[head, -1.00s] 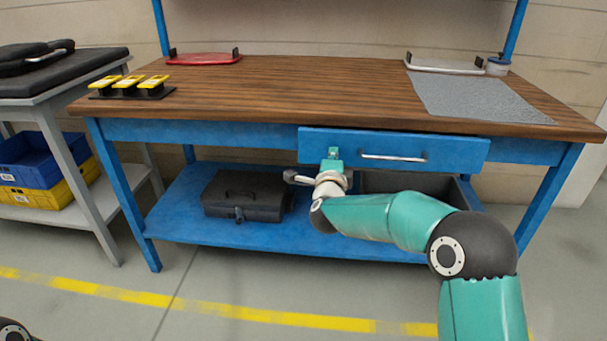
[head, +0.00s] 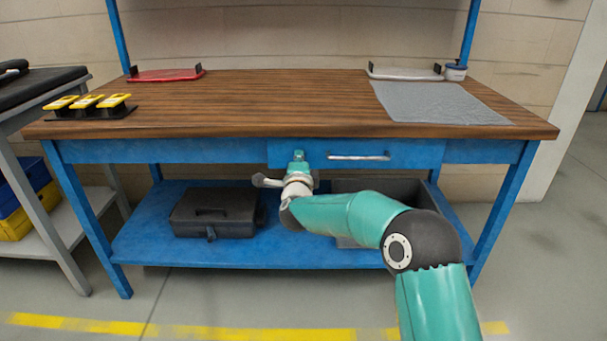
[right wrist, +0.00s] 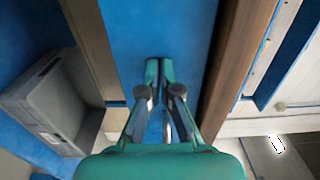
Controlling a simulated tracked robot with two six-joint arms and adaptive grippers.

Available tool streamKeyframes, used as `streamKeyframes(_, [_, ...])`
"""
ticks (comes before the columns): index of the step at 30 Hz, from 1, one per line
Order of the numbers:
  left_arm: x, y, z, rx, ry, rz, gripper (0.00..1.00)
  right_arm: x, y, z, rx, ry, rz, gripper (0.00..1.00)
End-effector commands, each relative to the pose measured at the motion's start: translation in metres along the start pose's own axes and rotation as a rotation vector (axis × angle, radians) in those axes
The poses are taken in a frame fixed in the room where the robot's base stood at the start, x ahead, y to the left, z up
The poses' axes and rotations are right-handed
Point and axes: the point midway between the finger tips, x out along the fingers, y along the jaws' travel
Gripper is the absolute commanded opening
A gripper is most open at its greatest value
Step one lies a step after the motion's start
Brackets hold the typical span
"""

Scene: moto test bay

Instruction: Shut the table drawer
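The table drawer (head: 410,154) has a blue front with a silver bar handle (head: 358,156). Its front now looks flush, or nearly so, with the blue rail under the wooden top. My right gripper (head: 298,156) is at the front, left of the handle. In the right wrist view the two fingertips (right wrist: 159,66) are together with nothing between them, against or very close to the blue drawer front (right wrist: 150,25). Whether they touch it I cannot tell. My left gripper is not in view.
The wooden tabletop (head: 270,105) overhangs just above my right gripper. A dark toolbox (head: 213,212) and a grey bin (head: 345,187) stand on the blue lower shelf (head: 150,240). My right forearm partly covers the bin. A grey cart (head: 40,205) stands at left.

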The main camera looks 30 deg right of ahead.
Motion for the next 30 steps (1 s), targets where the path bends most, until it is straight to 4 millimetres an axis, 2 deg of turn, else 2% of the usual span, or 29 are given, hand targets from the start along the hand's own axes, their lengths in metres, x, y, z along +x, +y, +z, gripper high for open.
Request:
streamKeyframes(7, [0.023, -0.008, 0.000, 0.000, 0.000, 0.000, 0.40, -0.031, 0.006, 0.015, 0.000, -0.019, 0.004, 0.00])
streamKeyframes(10, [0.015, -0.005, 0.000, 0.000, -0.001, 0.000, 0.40, -0.050, 0.001, 0.016, -0.003, -0.022, 0.008, 0.00])
streamKeyframes(18, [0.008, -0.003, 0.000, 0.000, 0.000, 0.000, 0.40, -0.102, 0.002, 0.017, -0.003, -0.025, 0.010, 0.00])
streamKeyframes(21, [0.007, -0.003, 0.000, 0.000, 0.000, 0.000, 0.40, -0.116, 0.003, 0.016, -0.004, -0.023, 0.010, 0.00])
streamKeyframes(25, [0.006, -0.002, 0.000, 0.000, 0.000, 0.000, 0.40, -0.127, 0.003, 0.015, -0.002, -0.022, 0.009, 0.00])
streamKeyframes(30, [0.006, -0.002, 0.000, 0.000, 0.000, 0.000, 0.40, -0.131, 0.004, 0.013, -0.002, -0.017, 0.010, 0.00])
